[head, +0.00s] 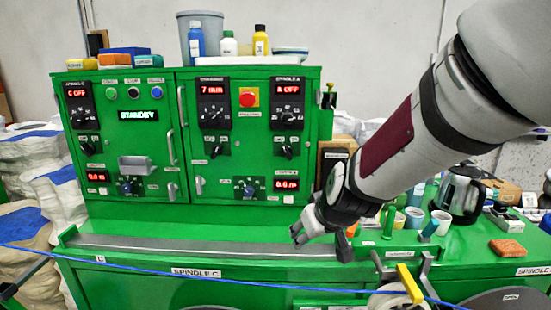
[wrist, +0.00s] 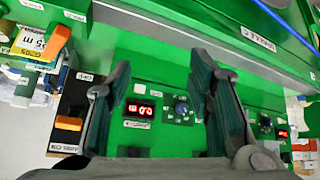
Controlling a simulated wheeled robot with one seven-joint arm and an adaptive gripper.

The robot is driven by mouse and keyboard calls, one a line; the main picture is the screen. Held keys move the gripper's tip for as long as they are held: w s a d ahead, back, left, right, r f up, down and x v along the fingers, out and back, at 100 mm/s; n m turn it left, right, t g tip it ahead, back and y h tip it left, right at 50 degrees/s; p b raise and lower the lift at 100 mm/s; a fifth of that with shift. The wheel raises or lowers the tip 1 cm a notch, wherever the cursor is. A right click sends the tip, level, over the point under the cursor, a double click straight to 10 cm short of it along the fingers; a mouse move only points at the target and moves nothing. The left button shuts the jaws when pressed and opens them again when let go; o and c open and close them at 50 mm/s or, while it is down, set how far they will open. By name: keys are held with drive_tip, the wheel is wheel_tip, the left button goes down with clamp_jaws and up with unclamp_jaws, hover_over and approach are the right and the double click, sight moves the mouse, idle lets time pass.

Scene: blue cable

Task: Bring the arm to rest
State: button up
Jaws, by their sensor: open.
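My arm reaches in from the upper right of the head view and slants down to the left. My gripper (head: 320,243) hangs in front of the green machine (head: 225,150), over the right part of its ledge. In the wrist view my gripper (wrist: 163,68) shows two dark fingers spread wide apart with nothing between them. Beyond the fingers is a green panel with a red-lit display (wrist: 142,110) and a blue knob (wrist: 181,107). I cannot tell whether the fingers touch anything.
A blue cable (head: 150,268) runs taut across the front of the machine. A yellow-handled part (head: 409,283) stands right of my gripper. Bottles (head: 228,45) stand on top.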

drive_tip(key=s+d+r+m, duration=0.1)
drive_tip(key=s+d+r, duration=0.2)
drive_tip(key=s, duration=0.6)
drive_tip(key=s+d+r+m+g+h, duration=0.1)
drive_tip(key=s+d, duration=0.3)
drive_tip(key=s, duration=0.4)
drive_tip(key=s+d+r+m+g, duration=0.1)
drive_tip(key=s+d+r, duration=0.3)
drive_tip(key=s, duration=0.5)
drive_tip(key=shift+s+d+r+m+h, duration=0.3)
drive_tip(key=shift+m+h, duration=0.1)
drive_tip(key=shift+m, duration=0.3)
